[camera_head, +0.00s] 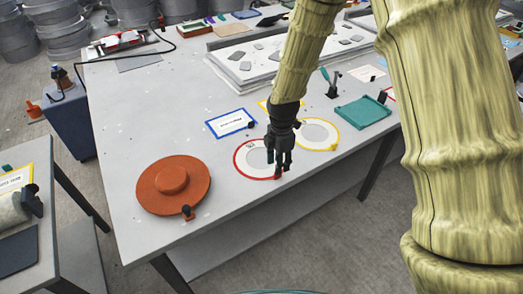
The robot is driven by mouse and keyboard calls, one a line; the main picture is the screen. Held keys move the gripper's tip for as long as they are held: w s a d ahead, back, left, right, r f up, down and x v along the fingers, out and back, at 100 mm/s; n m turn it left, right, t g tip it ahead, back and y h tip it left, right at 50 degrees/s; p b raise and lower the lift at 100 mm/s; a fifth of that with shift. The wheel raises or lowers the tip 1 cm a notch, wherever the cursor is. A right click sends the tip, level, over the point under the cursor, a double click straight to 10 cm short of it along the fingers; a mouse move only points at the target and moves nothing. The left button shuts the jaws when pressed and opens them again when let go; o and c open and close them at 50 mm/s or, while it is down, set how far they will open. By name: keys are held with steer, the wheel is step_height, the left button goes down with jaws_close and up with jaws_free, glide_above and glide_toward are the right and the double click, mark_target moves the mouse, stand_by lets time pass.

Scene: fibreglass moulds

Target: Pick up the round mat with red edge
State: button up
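The round mat with red edge (245,160) lies on the grey table, with a pale middle and a small dark mark near its upper left edge. My gripper (279,172) points down over the right part of this mat and hides some of it. Its dark fingers are close to the red rim, where a small red piece shows by the fingertips. Whether the fingers touch the mat or are closed on its edge cannot be made out.
A round mat with yellow edge (331,145) lies just right. An orange round mould (155,203) sits left, a blue-edged card (213,125) behind, a teal tray (352,120) further right. The grey table (120,110) has bare room at its left.

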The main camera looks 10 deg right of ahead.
steer(key=shift+w+f+n+p, duration=0.6)
steer(key=shift+w+f+p, duration=0.25)
steer(key=shift+w+f, duration=0.35)
steer(key=shift+s+d+f+p, duration=0.15)
steer(key=shift+f+p, duration=0.25)
steer(key=shift+f, duration=0.2)
steer(key=shift+s+d+f+p, duration=0.1)
steer(key=shift+s+f+p, duration=0.05)
steer(key=shift+f+p, duration=0.9)
steer(key=shift+f, duration=1.2)
jaws_close()
